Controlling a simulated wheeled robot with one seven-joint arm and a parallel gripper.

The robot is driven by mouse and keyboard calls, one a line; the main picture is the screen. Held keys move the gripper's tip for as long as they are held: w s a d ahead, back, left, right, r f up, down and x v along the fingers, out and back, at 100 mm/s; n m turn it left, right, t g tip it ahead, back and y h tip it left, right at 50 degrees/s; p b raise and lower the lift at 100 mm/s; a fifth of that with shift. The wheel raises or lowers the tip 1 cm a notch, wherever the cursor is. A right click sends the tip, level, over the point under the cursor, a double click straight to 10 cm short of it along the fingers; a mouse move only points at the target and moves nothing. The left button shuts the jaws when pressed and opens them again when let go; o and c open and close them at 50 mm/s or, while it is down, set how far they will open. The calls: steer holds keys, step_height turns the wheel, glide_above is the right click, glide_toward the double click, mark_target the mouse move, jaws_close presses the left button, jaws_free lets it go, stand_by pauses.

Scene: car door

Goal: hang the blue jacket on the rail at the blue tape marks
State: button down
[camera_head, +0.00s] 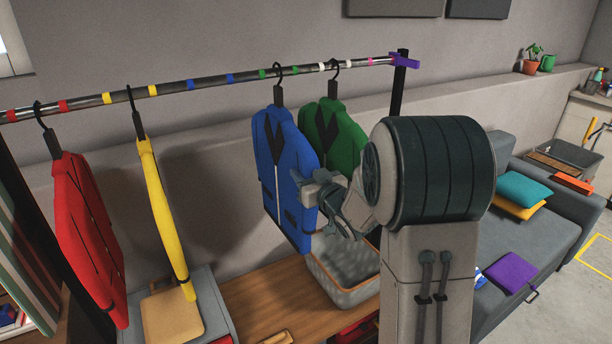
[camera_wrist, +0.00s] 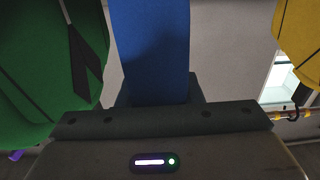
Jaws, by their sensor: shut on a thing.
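The blue jacket (camera_head: 283,165) hangs upright, its black hanger hook meeting the rail (camera_head: 165,89) between the two green tape marks. I cannot tell whether the hook bears on the rail. The blue tape marks (camera_head: 190,85) and (camera_head: 229,78) are to the left, with bare rail between them. My gripper (camera_head: 310,188) is shut on the blue jacket at its right side. In the wrist view the blue jacket (camera_wrist: 152,50) fills the middle, against my gripper (camera_wrist: 155,103); the fingertips are hidden.
The green jacket (camera_head: 331,130) hangs close behind at the white marks. The yellow jacket (camera_head: 167,205) and red jacket (camera_head: 85,220) hang to the left. A grey basket (camera_head: 345,285) stands on the wooden bench (camera_head: 250,305) below. Free room lies between the blue and yellow jackets.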

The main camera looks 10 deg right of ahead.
steer(key=shift+r, duration=0.15)
steer(key=s+a+b, duration=0.2)
steer(key=a+b, duration=0.2)
steer(key=a, duration=0.4)
steer(key=s+a+b, duration=0.3)
steer(key=a+b, duration=0.2)
steer(key=a, duration=0.3)
steer(key=shift+s+a+b, duration=0.15)
steer(key=shift+b, duration=0.15)
stand_by(1.2)
steer(key=shift+f+b, duration=0.3)
steer(key=shift+b, duration=0.4)
steer(key=c, duration=0.9)
jaws_free()
steer(key=shift+f, duration=0.1)
steer(key=shift+s, duration=0.15)
